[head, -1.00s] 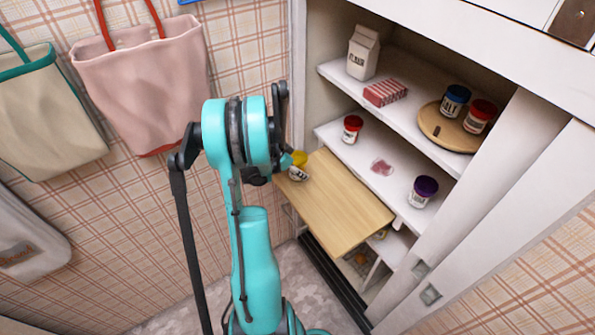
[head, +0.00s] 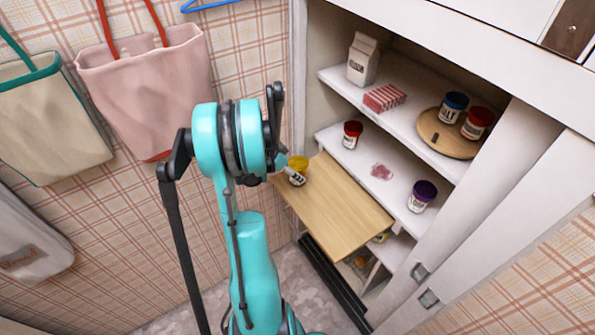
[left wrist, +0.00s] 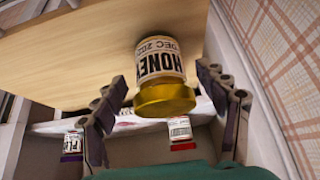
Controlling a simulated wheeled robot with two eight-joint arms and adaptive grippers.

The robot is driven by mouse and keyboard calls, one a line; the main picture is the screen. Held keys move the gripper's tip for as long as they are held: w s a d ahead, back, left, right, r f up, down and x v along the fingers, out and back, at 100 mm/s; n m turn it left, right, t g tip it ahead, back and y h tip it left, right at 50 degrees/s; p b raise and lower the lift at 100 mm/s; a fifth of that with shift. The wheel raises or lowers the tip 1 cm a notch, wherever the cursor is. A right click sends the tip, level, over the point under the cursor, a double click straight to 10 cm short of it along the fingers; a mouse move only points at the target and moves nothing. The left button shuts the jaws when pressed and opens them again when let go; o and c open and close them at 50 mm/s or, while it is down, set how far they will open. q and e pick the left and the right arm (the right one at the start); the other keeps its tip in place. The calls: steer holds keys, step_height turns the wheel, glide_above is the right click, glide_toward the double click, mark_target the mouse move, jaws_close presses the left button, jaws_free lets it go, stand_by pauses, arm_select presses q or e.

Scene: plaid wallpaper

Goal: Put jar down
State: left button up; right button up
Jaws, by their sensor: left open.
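A honey jar (head: 299,164) with a yellow lid and a white label stands on the left end of the wooden pull-out board (head: 340,205) in the cupboard. In the left wrist view the jar (left wrist: 160,62) appears upside down, its gold lid towards me and its base against the board. My left gripper (left wrist: 162,88) is open, with one finger on each side of the jar and visible gaps between. In the head view the turquoise arm hides most of this gripper. My right gripper is not in view.
Shelves behind the board hold a red-lidded jar (head: 352,133), a purple-lidded jar (head: 422,195), a flour carton (head: 363,60) and a round wooden tray (head: 436,140) with two jars. Most of the board is bare. Bags (head: 150,80) hang on the left wall.

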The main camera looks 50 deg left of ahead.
arm_select(q)
steer(key=p+v, duration=0.2)
steer(key=v, duration=0.6)
steer(key=w+d+r, duration=0.2)
steer(key=d+r, duration=0.1)
steer(key=d, duration=0.4)
steer(key=w+d+r+g, duration=0.1)
steer(key=w+d+r, duration=0.1)
steer(key=d, duration=0.5)
steer(key=w+d+r, duration=0.3)
steer(key=d, duration=0.4)
steer(key=s+d+r, duration=0.1)
steer(key=s+d, duration=0.2)
steer(key=d, duration=0.6)
steer(key=s+d+r+n+t, duration=0.1)
steer(key=s+d, duration=0.2)
steer(key=d, duration=0.7)
steer(key=shift+s+r+t+y, duration=0.25)
steer(key=shift+t+y, duration=0.05)
